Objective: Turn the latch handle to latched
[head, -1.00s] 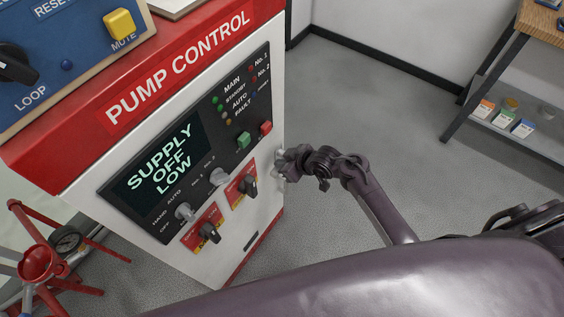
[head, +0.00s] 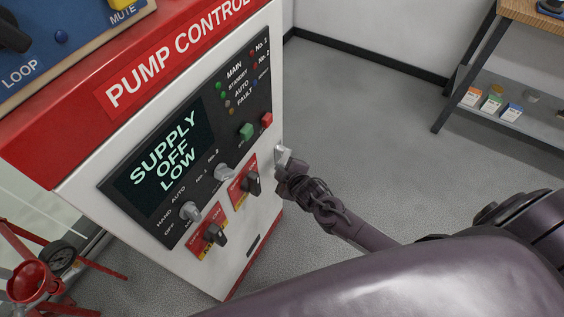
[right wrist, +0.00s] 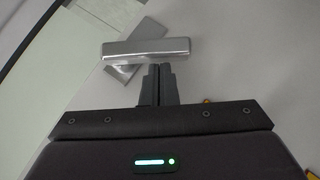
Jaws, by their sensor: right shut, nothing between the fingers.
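In the right wrist view the handle (right wrist: 146,49) lies nearly level across a tilted silver plate (right wrist: 121,73). My right gripper (head: 283,170) is at the handle. In the right wrist view its fingers (right wrist: 158,68) are together and empty, with their tips just below the bar's lower edge. I cannot tell whether they touch it. My left gripper is not in view.
The cabinet front has a display reading SUPPLY OFF LOW (head: 165,150), green and red buttons (head: 246,131), and several knobs left of the handle. A red funnel-like fitting and gauge (head: 60,256) stand at lower left. A shelf (head: 500,70) is at upper right. Floor between is clear.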

